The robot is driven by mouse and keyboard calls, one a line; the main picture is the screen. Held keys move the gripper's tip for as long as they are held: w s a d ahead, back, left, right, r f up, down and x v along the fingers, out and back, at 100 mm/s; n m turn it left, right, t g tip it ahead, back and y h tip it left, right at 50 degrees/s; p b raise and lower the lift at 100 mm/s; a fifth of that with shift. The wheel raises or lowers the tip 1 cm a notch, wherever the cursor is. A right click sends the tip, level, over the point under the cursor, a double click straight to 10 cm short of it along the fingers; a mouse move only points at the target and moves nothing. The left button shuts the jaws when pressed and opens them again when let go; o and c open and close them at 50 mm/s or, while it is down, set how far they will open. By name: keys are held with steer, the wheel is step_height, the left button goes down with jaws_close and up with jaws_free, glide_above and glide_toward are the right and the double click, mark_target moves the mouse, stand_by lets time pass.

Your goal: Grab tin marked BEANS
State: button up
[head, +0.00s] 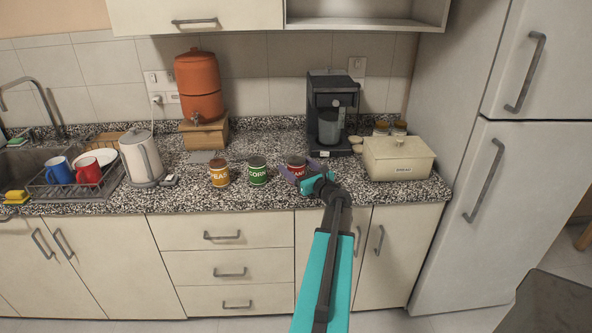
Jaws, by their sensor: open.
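In the head view, the red tin (296,165) with a dark lid stands upright on the speckled counter; its white label shows letters ending in "ANS", the rest hard to read. My gripper (300,172) is at this tin, coming in from the front right. Its jaws are open, and purplish finger-like parts show on either side of the tin. Whether they touch it I cannot tell. The teal wrist hides the counter just right of the tin.
A black coffee machine (333,95) stands behind the red tin, a cream bread box (398,158) to the right. A white kettle (141,158), an orange dispenser (199,85) on a wooden stand and a dish rack (64,187) are left. The counter's front edge is close to the tins.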

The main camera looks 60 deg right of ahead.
steer(key=shift+p+x, duration=0.7)
steer(key=shift+x, duration=1.2)
steer(key=c, duration=1.5)
steer(key=shift+r, duration=0.2)
steer(key=shift+r+b, duration=0.65)
steer(key=shift+r, duration=0.5)
steer(key=s+b, duration=0.1)
steer(key=s, duration=0.4)
steer(key=s+a+r+b, duration=0.1)
steer(key=s+b, duration=0.1)
steer(key=s, duration=0.3)
steer(key=s+r+b, duration=0.1)
steer(key=s, duration=0.5)
steer(key=shift+a+r, duration=0.15)
steer(key=shift+a, duration=0.05)
